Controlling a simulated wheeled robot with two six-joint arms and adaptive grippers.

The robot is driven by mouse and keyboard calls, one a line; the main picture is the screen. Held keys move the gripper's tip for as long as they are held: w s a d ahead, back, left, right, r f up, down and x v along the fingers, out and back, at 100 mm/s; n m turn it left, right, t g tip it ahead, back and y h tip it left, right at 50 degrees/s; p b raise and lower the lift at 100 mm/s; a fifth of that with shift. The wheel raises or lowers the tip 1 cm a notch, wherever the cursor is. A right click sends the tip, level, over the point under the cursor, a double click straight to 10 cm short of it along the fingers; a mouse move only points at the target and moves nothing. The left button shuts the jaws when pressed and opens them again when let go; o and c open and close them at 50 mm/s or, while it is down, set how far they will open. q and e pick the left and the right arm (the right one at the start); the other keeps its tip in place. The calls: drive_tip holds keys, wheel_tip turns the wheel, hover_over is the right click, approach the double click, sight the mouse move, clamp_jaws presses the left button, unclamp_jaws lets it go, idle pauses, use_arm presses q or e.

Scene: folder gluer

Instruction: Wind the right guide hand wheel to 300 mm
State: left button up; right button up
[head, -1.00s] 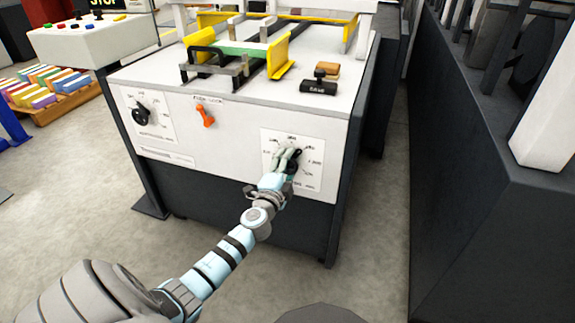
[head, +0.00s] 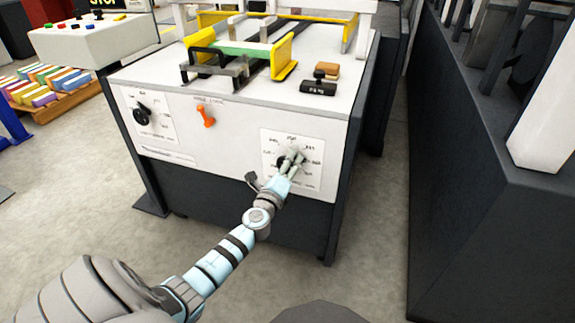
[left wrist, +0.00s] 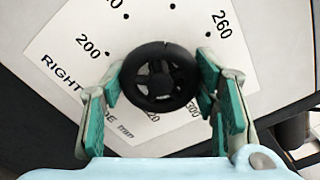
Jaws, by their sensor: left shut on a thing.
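The right guide hand wheel (head: 282,162) is a small black spoked wheel on a white dial plate (head: 313,180) on the machine's front panel. In the left wrist view the wheel (left wrist: 160,77) shows face-on, with 200, 260 and 300 readable around it and some figures partly hidden. My left gripper (head: 291,160) is at the wheel and shut on it. Its green-padded fingers (left wrist: 162,88) stand on both sides of the rim in the left wrist view. I cannot make out which number the wheel points to. My right gripper is not in view.
A second dial with a black knob (head: 141,115) and an orange lever (head: 205,115) are on the same panel. A black-handled stamp (head: 318,84) lies on the machine top. A dark wall-like unit (head: 480,200) stands at the right, with open floor between.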

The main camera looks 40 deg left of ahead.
use_arm(q)
drive_tip(key=shift+f+m, duration=0.1)
drive_tip(key=shift+m, duration=0.3)
drive_tip(key=o, duration=1.2)
drive_tip(key=shift+s, duration=0.1)
drive_tip(key=v, duration=1.2)
drive_tip(key=shift+d, duration=0.1)
